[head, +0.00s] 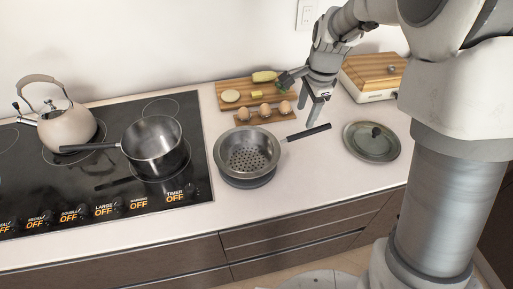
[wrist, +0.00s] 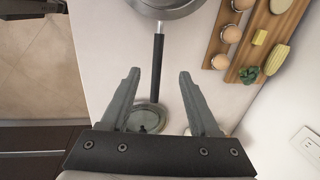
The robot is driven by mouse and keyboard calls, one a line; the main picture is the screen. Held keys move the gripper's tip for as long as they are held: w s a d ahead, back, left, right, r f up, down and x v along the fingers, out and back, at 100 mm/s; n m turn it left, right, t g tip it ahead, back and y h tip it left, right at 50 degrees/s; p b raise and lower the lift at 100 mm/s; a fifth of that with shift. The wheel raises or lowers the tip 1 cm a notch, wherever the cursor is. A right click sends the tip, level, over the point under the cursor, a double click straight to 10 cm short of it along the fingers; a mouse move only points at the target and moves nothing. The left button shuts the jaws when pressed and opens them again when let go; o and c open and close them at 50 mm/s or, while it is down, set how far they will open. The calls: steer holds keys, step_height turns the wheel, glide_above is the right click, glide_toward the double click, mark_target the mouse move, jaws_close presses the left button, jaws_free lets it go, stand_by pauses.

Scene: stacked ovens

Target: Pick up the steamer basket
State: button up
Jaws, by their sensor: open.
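The steamer basket (head: 247,156) is a round metal pan with a perforated bottom and a long black handle (head: 307,132). It sits on the white counter on a dark round base, right of the cooktop, handle pointing right. My gripper (head: 316,122) is open and empty, close to the handle's end in the head view. In the wrist view the basket's rim (wrist: 165,5) shows at the top, cut off by the edge. The handle runs down toward the space between the two open fingers (wrist: 158,78). I cannot tell the height of the fingers above the handle.
A pot (head: 153,145) and a kettle (head: 64,124) stand on the black cooktop (head: 60,190). Behind the basket are an egg holder (head: 265,117) and a cutting board (head: 235,84) with vegetables. A glass lid (head: 371,142) lies to the right, near a wooden-topped box (head: 372,75).

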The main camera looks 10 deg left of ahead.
mark_target(299, 133)
steer(key=f, duration=0.3)
steer(key=w+f, duration=0.1)
steer(key=f, duration=0.4)
steer(key=shift+w+a+f, duration=0.25)
steer(key=shift+a+f, duration=0.1)
steer(key=shift+f, duration=0.05)
steer(key=shift+w+f, duration=0.25)
steer(key=shift+f, duration=1.1)
steer(key=shift+w+f, duration=0.2)
steer(key=shift+f, duration=1.1)
jaws_close()
